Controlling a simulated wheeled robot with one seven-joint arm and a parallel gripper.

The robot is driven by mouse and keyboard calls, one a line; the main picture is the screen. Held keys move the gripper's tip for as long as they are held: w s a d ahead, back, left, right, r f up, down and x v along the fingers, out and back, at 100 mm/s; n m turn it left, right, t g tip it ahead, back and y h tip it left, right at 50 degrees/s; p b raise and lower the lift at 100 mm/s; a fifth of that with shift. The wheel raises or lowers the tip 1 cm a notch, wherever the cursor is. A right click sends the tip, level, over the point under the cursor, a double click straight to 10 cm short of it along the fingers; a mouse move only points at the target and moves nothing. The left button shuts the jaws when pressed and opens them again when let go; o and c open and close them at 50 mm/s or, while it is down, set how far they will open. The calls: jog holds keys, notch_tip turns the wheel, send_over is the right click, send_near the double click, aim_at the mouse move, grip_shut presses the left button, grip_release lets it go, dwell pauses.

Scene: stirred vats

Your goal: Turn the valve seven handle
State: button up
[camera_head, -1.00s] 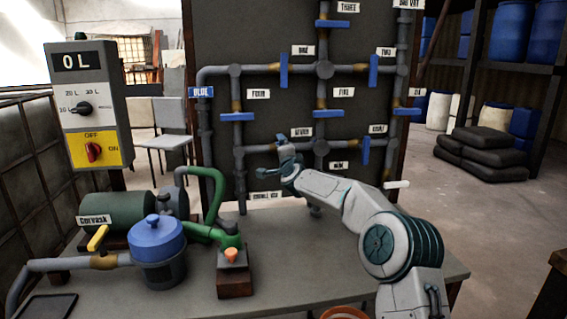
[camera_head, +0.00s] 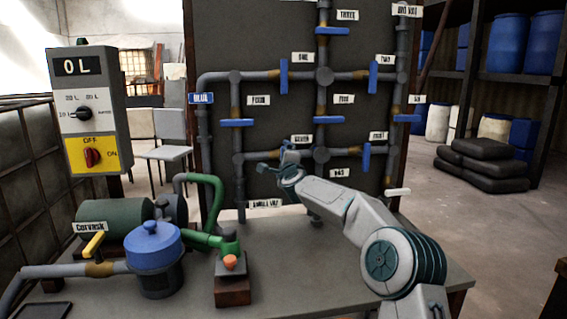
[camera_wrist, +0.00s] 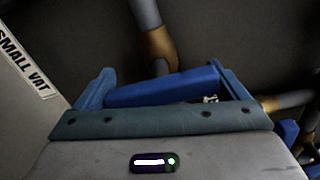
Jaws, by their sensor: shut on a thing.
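The valve seven handle is a blue bar (camera_wrist: 165,88) on the pipe panel, just left of and below the label "SEVEN" (camera_head: 302,138). In the wrist view it lies between my two blue fingers, across the pipe with its brass fitting (camera_wrist: 158,46). My gripper (camera_head: 277,163) is shut on it; the handle is mostly hidden behind my gripper in the head view. The handle looks slightly tilted in the wrist view.
Other blue handles stand close by, such as valve eight (camera_head: 367,154) at right and valve four (camera_head: 237,122) above left. The "SMALL VAT" label (camera_wrist: 25,68) is beside my gripper. A blue-lidded pot (camera_head: 153,245) and green pump pipes (camera_head: 215,205) stand on the table at left.

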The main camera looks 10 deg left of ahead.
jog(key=shift+f, duration=0.2)
jog(key=o, duration=0.7)
jog(key=shift+d, duration=0.1)
jog(key=shift+c, duration=0.2)
jog(key=shift+r, duration=0.1)
jog(key=shift+s, duration=0.2)
jog(key=b+v, duration=0.3)
jog(key=v, duration=1)
jog(key=shift+s+d+b, duration=0.15)
jog(key=shift+b, duration=0.15)
